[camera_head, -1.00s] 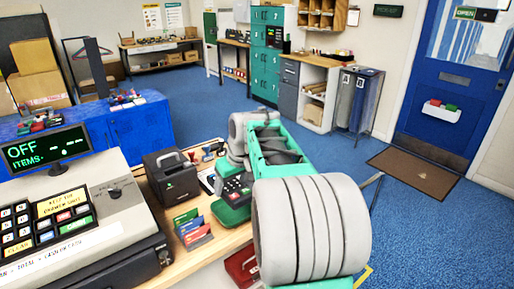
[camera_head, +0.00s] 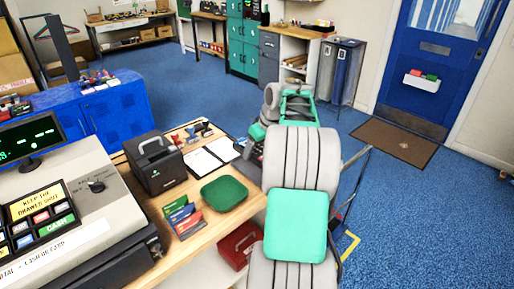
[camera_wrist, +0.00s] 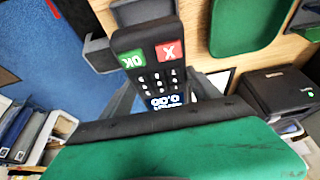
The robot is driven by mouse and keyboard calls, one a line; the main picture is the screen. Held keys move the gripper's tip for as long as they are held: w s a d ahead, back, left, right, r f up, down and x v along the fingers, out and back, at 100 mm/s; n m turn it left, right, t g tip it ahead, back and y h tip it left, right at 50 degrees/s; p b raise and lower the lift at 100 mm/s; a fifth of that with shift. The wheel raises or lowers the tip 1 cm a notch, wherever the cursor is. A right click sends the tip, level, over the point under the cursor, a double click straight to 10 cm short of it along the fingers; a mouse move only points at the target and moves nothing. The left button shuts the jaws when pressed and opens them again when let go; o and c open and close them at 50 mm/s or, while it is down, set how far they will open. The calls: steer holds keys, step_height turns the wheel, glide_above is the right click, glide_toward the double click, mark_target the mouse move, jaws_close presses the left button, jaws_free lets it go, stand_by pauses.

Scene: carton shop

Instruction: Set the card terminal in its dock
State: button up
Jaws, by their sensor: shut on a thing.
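The card terminal, dark with a red X key and a green OK key, fills the upper middle of the wrist view (camera_wrist: 158,62). My gripper (camera_wrist: 160,88) is shut on it. In the head view the terminal (camera_head: 244,168) is a dark shape left of my arm, over the counter's right side, mostly hidden. Grey blocky pieces show by the terminal's key end in the wrist view; I cannot tell whether they belong to the dock or to my fingers. I cannot pick out the dock surely in the head view, where my arm covers that part of the counter.
On the counter (camera_head: 150,205) are a green mat (camera_head: 224,193), a card rack (camera_head: 184,217), a black printer (camera_head: 156,163), white papers (camera_head: 203,161) and the cash register (camera_head: 75,225). A red box (camera_head: 238,245) sits below the counter's edge. Blue floor lies open beyond.

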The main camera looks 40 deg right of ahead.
steer(key=shift+f+b, duration=1.7)
steer(key=shift+f, duration=0.8)
steer(key=shift+s, duration=0.25)
steer(key=o, duration=1.3)
steer(key=v, duration=0.8)
steer(key=shift+f, duration=0.1)
